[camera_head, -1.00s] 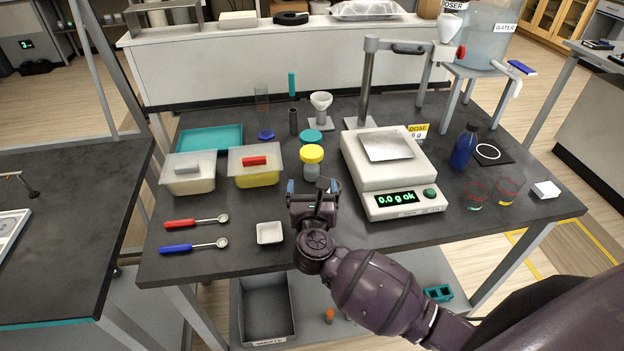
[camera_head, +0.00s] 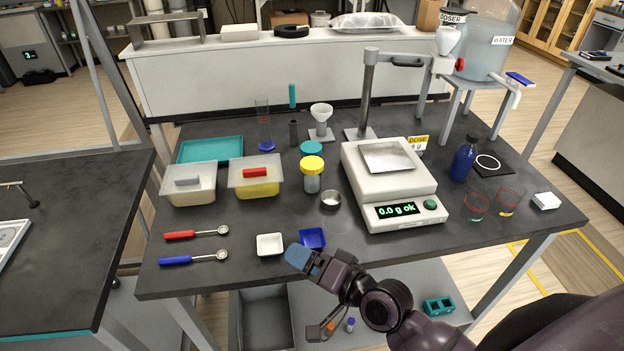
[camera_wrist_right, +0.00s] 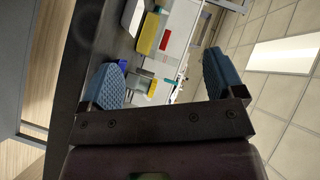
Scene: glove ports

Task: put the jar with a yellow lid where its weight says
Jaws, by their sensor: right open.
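The jar with the yellow lid (camera_head: 312,176) stands upright on the dark table, left of the white scale (camera_head: 388,185). The scale's pan is empty and its display reads 0.0 g ok. A jar with a teal lid (camera_head: 311,149) stands just behind it. My right gripper (camera_head: 302,256) is at the table's front edge beside the blue weighing dish, apart from the jar. In the right wrist view the gripper (camera_wrist_right: 160,88) shows its two blue pads wide apart with nothing between them. My left gripper is not in view.
A white dish (camera_head: 269,244), a blue dish (camera_head: 313,238) and a small metal ring-shaped cup (camera_head: 331,200) lie near the jar. Two lidded tubs, a teal tray (camera_head: 210,149) and two spoons are at left. A blue bottle (camera_head: 464,158) and beakers stand right of the scale.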

